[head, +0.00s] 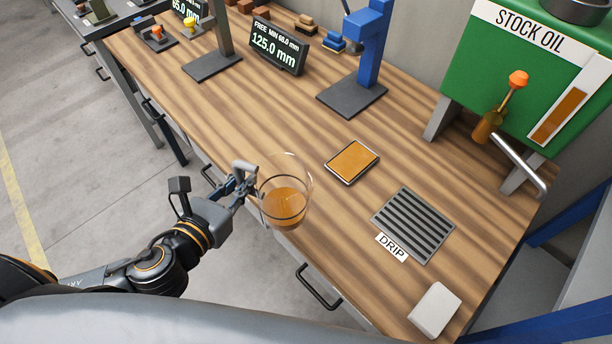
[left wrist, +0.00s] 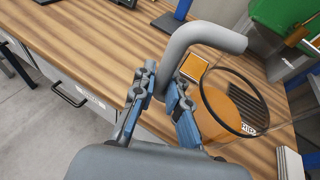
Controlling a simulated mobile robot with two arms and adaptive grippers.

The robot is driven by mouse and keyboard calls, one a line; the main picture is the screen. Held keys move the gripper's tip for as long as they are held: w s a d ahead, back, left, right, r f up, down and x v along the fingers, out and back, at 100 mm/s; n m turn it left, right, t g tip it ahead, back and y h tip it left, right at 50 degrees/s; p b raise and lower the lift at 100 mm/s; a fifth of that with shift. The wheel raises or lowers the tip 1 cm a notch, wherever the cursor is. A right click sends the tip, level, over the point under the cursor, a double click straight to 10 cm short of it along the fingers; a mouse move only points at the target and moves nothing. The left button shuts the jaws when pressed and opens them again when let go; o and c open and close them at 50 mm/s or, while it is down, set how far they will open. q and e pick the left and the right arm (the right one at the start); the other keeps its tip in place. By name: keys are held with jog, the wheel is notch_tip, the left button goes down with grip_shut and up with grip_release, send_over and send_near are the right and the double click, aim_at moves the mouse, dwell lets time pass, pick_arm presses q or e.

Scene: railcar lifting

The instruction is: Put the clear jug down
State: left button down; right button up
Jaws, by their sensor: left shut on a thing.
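The clear jug (head: 284,203) is round and see-through with amber liquid in it. It is in my left gripper (head: 240,184), which is shut on the jug's grey handle. The handle (left wrist: 186,50) shows between the fingers in the left wrist view, with the jug's rim and amber liquid (left wrist: 222,112) to its right. The jug is over the front edge of the wooden bench (head: 240,110); I cannot tell how high its base is above the top. My right gripper is not in view.
An amber square pad (head: 352,161) lies right of the jug. Farther right are a slatted drip grate (head: 412,224) labelled DRIP and a white block (head: 434,310). The green stock oil tank (head: 480,60) and blue stand (head: 368,50) stand behind. Bare wood lies behind the jug.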

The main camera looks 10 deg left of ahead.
pick_arm(q)
jog(key=w+d+f+b, duration=0.1)
jog(key=w+f+b, duration=0.1)
jog(key=w+f, duration=0.1)
jog(key=w+d+f+b, duration=0.1)
jog(key=w+f+b, duration=0.1)
jog(key=w, duration=0.3)
jog(key=w+d+f+b, duration=0.1)
jog(key=w+f+b, duration=0.1)
jog(key=w+f, duration=0.2)
jog(key=shift+w, duration=0.25)
jog(key=shift+w+d+f, duration=0.1)
jog(key=shift+w+f, duration=0.1)
jog(key=f, duration=0.3)
jog(key=shift+w+f, duration=0.1)
jog(key=shift+w, duration=0.1)
jog(key=shift+f, duration=0.2)
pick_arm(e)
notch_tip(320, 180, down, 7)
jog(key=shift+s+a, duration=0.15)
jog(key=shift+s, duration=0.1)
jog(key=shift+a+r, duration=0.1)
